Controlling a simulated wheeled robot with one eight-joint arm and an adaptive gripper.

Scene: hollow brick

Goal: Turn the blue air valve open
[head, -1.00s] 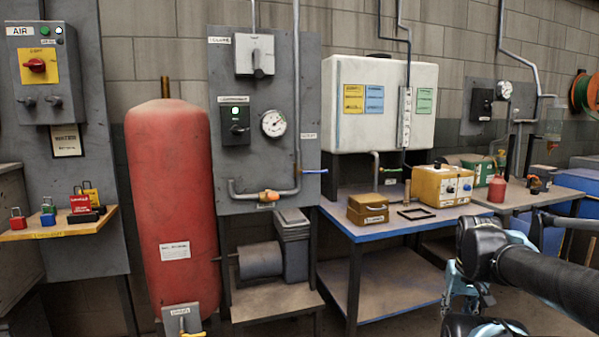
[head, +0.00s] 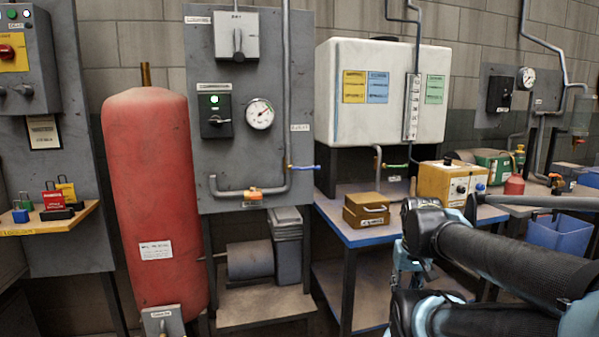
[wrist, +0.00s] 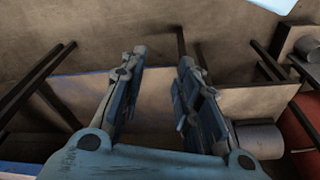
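The blue air valve handle (head: 304,167) sticks out to the right from the pipe at the lower right edge of the grey gauge panel (head: 245,110). It lies roughly level. My gripper shows in the wrist view (wrist: 160,85) with its two fingers apart and nothing between them. In the head view my arm reaches in from the right, in front of the blue-edged table, and the gripper is mostly hidden behind it. It is below and to the right of the valve and apart from it. The valve is not recognisable in the wrist view.
An orange valve (head: 252,194) sits on the pipe left of the blue one. A red tank (head: 153,200) stands left. A blue-edged table (head: 352,238) carries a wooden box (head: 366,210) and a yellow box (head: 452,182). A white tank (head: 385,95) stands behind.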

